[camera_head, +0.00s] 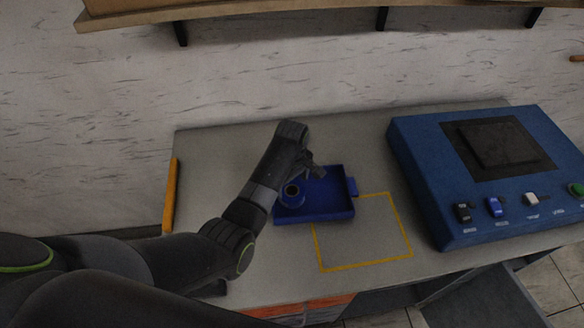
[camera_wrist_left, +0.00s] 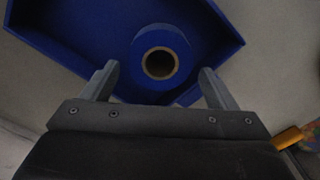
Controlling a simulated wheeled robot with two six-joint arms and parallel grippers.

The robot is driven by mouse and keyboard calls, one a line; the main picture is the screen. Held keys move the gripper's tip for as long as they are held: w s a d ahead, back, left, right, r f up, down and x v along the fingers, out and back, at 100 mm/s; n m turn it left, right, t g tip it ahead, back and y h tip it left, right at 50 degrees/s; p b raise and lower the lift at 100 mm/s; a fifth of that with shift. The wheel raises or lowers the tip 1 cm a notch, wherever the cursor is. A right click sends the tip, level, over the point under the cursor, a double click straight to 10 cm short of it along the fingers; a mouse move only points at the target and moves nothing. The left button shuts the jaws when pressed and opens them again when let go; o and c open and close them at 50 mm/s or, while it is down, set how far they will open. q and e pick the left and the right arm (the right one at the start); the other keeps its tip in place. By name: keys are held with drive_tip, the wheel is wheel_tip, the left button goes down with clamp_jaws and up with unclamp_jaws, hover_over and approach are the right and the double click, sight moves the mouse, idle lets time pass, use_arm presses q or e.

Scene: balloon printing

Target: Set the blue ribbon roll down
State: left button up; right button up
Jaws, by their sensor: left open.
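The blue ribbon roll (camera_head: 293,194) is in the blue tray (camera_head: 343,208), at the tray's left front corner. In the left wrist view the roll (camera_wrist_left: 160,52) shows its round top face and brown core hole, and the tray (camera_wrist_left: 70,38) lies around it. My left gripper (camera_head: 312,172) reaches over the tray from the left. In the wrist view its two fingers (camera_wrist_left: 158,82) are spread apart, one on each side of the roll's near edge, with gaps to the roll. My right gripper is not in view.
A large blue machine (camera_head: 420,190) with buttons stands on the right. A yellow strip (camera_head: 171,196) runs along the left table edge. A shelf (camera_head: 230,12) overhangs the back wall.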

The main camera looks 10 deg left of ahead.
use_arm(q)
wheel_tip(320, 180, up, 8)
drive_tip(key=shift+f, duration=0.15)
idle(0.6)
